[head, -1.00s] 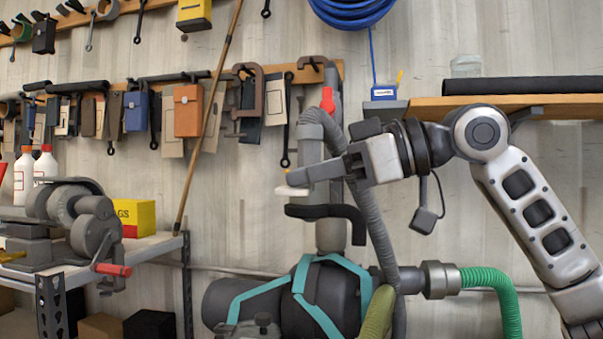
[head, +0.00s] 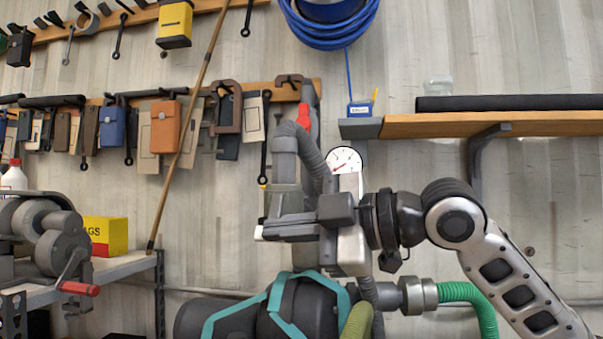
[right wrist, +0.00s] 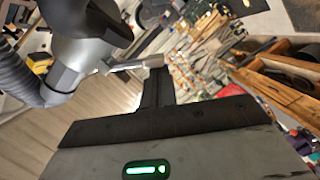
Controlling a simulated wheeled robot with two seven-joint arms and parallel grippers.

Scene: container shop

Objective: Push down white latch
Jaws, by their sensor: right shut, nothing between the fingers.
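The white latch (head: 259,233) shows as a small pale end at the tip of my right gripper in the head view. In the right wrist view, the latch (right wrist: 152,59) is a light-ended lever reaching out from a grey machine body. My right gripper (head: 280,231) points left in front of the machine's upright column, its fingers shut and empty. In the right wrist view, the dark fingers (right wrist: 155,85) reach up to the latch's end and appear to touch it. The gripper hides most of the latch in the head view. My left gripper is not in view.
A dark machine tank (head: 300,308) with teal bands stands below the gripper. A ribbed grey hose (head: 312,155) and a round gauge (head: 345,160) are close behind it. A wooden shelf (head: 400,126) is on the right wall, a workbench (head: 130,262) at the left.

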